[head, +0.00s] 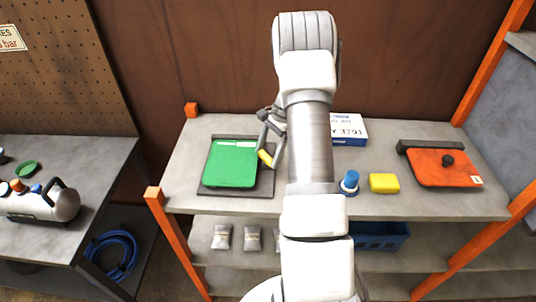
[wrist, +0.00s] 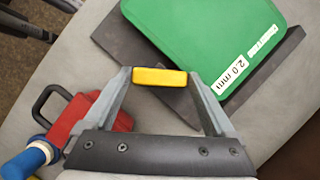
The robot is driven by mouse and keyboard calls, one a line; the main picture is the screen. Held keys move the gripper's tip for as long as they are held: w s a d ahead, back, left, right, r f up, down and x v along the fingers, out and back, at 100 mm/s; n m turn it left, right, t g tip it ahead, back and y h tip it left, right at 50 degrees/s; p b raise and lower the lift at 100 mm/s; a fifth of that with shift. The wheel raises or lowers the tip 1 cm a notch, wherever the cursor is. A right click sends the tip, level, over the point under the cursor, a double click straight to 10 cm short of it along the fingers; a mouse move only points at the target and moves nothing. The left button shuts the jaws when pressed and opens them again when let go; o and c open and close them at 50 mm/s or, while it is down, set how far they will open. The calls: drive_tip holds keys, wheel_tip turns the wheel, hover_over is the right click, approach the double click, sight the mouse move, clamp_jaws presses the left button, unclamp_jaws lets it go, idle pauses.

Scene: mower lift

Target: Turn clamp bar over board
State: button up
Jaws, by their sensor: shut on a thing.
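A green board (head: 231,164) lies flat on a dark base plate (head: 209,191) at the left of the grey bench. In the wrist view the green board (wrist: 205,40) carries a white label reading 2.0 mm. My gripper (head: 266,156) is at the board's right edge. In the wrist view my gripper (wrist: 160,78) is shut on a yellow piece (wrist: 160,77), which appears to be the grip of the clamp bar. The yellow piece sits beside the green board, over the dark plate in that view. The rest of the bar is hard to make out.
A white box (head: 349,130) is behind my arm. A red object with a black handle (wrist: 88,119) is lower left in the wrist view.

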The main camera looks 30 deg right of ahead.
drive_tip(key=n+g, duration=0.1)
drive_tip(key=n, duration=0.1)
drive_tip(key=n+g+b, duration=0.1)
drive_tip(key=n, duration=0.2)
drive_tip(key=shift+w+n+h, duration=0.2)
drive_tip(key=shift+n+h, duration=0.1)
drive_tip(key=shift+h, duration=0.1)
drive_tip(key=n+g+h, duration=0.1)
drive_tip(key=n, duration=0.3)
drive_tip(key=shift+w+a+n+b, duration=0.1)
drive_tip(key=shift+n+b, duration=0.2)
drive_tip(key=shift+b, duration=0.05)
drive_tip(key=shift+g, duration=0.3)
drive_tip(key=o, duration=1.1)
drive_tip(key=shift+c, duration=0.2)
drive_tip(key=shift+r, duration=0.1)
drive_tip(key=v, duration=1.7)
drive_tip(key=shift+r+p, duration=0.15)
drive_tip(key=shift+p, duration=0.15)
drive_tip(key=shift+a+r, duration=0.1)
